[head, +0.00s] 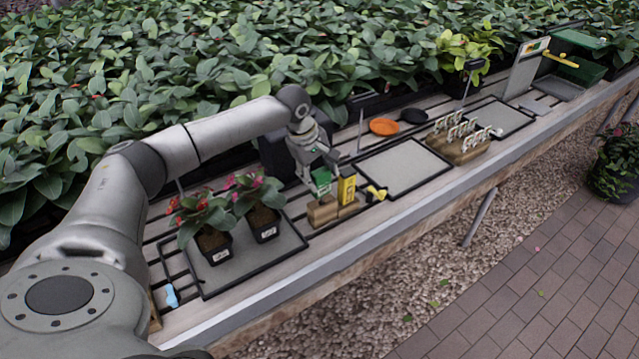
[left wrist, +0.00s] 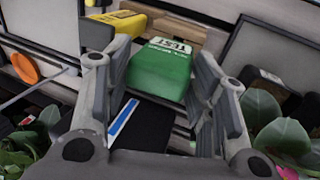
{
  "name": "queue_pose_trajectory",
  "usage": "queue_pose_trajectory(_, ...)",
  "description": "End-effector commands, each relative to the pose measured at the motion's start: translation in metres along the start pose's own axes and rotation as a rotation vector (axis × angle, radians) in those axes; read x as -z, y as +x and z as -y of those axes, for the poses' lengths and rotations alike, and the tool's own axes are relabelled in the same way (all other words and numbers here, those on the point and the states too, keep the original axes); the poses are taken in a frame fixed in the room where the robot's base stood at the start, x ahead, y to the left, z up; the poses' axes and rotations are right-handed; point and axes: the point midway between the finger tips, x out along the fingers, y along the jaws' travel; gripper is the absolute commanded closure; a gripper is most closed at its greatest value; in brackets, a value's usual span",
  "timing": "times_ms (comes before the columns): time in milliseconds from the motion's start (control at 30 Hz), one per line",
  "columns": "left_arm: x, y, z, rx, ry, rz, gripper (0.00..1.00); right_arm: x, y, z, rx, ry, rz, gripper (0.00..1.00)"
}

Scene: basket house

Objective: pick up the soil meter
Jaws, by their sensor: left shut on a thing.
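A green boxy device (head: 320,180) with a white label is between the fingers of my left gripper (head: 316,160). In the left wrist view, the green device (left wrist: 160,72) fills the gap between the two fingers of the left gripper (left wrist: 160,60), which is shut on it. A yellow device (head: 346,189) stands close on its right, by the wooden blocks (head: 322,213); it also shows in the left wrist view (left wrist: 120,22). The frames do not clearly show which device is the soil meter. Whether the green device touches its block is unclear. My right gripper is not in view.
Two potted flowers (head: 213,245) stand on a grey tray at the left. An empty tray (head: 400,165), an orange dish (head: 383,127) and a wooden rack of labels (head: 460,140) are to the right. Dense foliage lines the back; the bench edge (head: 400,220) is in front.

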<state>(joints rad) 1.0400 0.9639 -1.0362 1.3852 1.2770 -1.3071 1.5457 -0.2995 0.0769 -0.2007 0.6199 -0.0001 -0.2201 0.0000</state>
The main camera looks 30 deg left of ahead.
Motion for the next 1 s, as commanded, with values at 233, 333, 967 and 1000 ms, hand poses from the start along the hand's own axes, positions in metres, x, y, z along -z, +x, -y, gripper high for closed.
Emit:
queue_pose_trajectory(233,-0.001,-0.047,-0.018,-0.015,0.002,0.0,0.76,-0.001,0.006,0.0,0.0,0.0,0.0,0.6)
queue_pose_trajectory(333,-0.001,-0.058,-0.021,-0.013,0.001,0.0,0.77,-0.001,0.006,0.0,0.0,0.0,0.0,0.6)
queue_pose_trajectory(967,0.0,-0.063,-0.021,-0.007,0.001,0.0,0.2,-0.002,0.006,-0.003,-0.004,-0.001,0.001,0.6)
queue_pose_trajectory(1000,0.0,-0.063,-0.021,-0.007,0.001,0.0,0.2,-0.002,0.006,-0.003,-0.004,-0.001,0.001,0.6)
